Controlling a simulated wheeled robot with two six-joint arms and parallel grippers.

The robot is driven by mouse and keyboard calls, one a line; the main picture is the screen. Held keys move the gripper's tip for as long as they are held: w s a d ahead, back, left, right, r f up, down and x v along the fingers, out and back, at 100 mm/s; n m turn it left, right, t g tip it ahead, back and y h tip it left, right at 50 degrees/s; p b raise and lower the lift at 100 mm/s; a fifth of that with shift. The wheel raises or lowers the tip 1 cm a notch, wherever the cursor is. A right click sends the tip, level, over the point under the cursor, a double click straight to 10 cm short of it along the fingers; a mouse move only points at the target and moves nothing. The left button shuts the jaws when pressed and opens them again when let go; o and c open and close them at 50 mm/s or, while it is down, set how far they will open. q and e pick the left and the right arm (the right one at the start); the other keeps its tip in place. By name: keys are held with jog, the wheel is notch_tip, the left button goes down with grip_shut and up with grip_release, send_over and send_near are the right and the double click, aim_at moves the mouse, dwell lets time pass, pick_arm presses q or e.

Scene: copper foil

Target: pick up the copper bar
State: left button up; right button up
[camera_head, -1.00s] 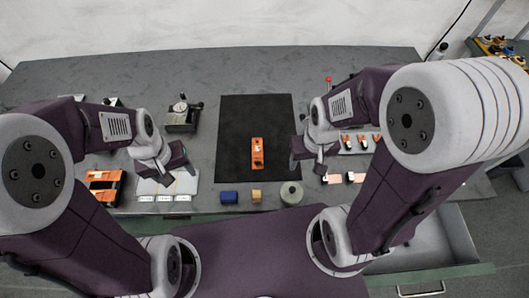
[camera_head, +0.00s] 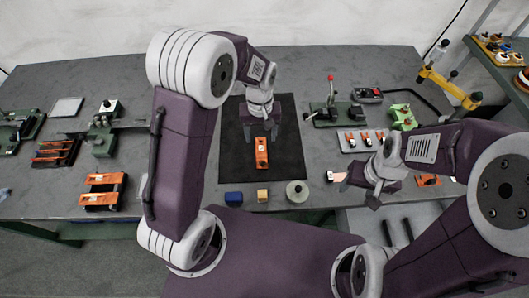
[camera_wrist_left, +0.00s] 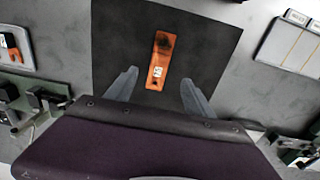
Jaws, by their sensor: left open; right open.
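The copper bar (camera_head: 261,154) is a narrow orange-copper piece with a small white label and a dark spot. It lies lengthwise on the black mat (camera_head: 290,170), and also shows in the left wrist view (camera_wrist_left: 159,62). My left gripper (camera_head: 261,138) is over the mat at the bar's far end, open and empty. In the left wrist view its two fingers (camera_wrist_left: 159,76) stand apart on either side of the bar's near part, with gaps to both sides. My right gripper (camera_head: 358,193) is open near the table's front edge, right of the mat.
A blue block (camera_head: 234,198), a tan block (camera_head: 262,195) and a pale green roll (camera_head: 297,191) stand along the front edge. A tray with orange-handled tools (camera_head: 362,141) and a red-levered device (camera_head: 327,114) lie right of the mat. A white labelled card (camera_wrist_left: 292,44) lies beside the mat.

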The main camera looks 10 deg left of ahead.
aim_at(261, 152)
pick_arm(q)
notch_tip(261, 152, down, 8)
jog(key=shift+w+f, duration=0.15)
jog(key=shift+f, duration=0.1)
jog(key=shift+r, duration=0.1)
grip_shut()
